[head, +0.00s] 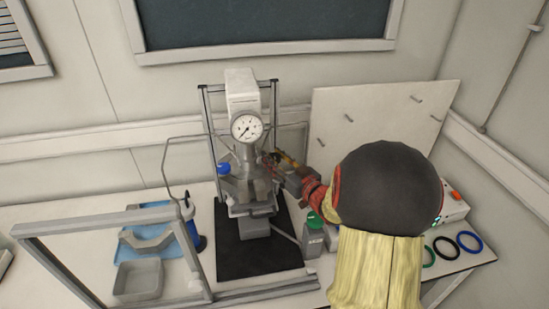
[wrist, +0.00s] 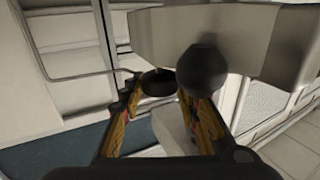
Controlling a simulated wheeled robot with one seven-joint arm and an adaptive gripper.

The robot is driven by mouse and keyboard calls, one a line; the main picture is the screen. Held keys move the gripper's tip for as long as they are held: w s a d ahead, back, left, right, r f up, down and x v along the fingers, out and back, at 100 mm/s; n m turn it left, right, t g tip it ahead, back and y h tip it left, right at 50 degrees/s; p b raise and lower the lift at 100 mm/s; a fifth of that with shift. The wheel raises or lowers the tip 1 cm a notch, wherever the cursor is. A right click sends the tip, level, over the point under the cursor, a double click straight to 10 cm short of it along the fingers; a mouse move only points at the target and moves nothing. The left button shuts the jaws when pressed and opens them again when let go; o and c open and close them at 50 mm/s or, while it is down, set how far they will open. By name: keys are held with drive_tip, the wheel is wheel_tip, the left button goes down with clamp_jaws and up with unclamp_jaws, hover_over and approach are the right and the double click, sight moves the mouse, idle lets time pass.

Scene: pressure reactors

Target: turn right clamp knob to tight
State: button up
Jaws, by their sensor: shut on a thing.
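The reactor (head: 243,150) stands upright on a black base, with a white top block and a round dial gauge. My gripper (head: 272,162) reaches its right side at clamp height, where the fingers cover the right clamp knob in the head view. In the wrist view my gripper (wrist: 159,90) has its fingers on both sides of a dark round knob (wrist: 158,82), which I take as the right clamp knob. A black ball (wrist: 203,68) sits just right of it, before a grey metal block (wrist: 230,35). The knob's turn angle cannot be read.
A blue knob (head: 224,168) is on the reactor's left. A grey frame (head: 110,230) and tray (head: 138,280) stand left. A green-capped bottle (head: 313,235) stands close below my arm. Coloured rings (head: 445,247) lie right. A white panel (head: 385,110) stands behind.

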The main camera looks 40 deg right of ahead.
drive_tip(key=c, duration=0.3)
drive_tip(key=shift+a+f+m+h+b, duration=0.1)
drive_tip(key=shift+m+h+b, duration=0.3)
drive_tip(key=shift+h+b, duration=0.15)
drive_tip(key=shift+c, duration=0.3)
drive_tip(key=m+h+b, duration=0.1)
drive_tip(key=h+b, duration=0.1)
drive_tip(key=m+g+h+b, duration=0.1)
drive_tip(key=h, duration=0.1)
drive_tip(key=shift+a+f+m+b, duration=0.1)
drive_tip(key=shift+f+m+b, duration=0.05)
drive_tip(key=shift+m+b, duration=0.25)
drive_tip(key=m+g+h+b, duration=0.2)
drive_tip(key=h, duration=0.1)
drive_tip(key=shift+w+b, duration=0.1)
drive_tip(key=shift+b, duration=0.3)
drive_tip(key=shift+r+m+g+h, duration=0.2)
drive_tip(key=shift+m+g+h, duration=1.25)
drive_tip(key=shift+h, duration=0.2)
drive_tip(key=shift+m+g+h, duration=0.25)
drive_tip(key=shift+g+h, duration=0.05)
drive_tip(key=shift+g, duration=0.15)
drive_tip(key=o, duration=0.9)
drive_tip(key=shift+d+n+t+y, duration=0.2)
drive_tip(key=shift+n+t+y, duration=0.2)
drive_tip(key=shift+t, duration=0.1)
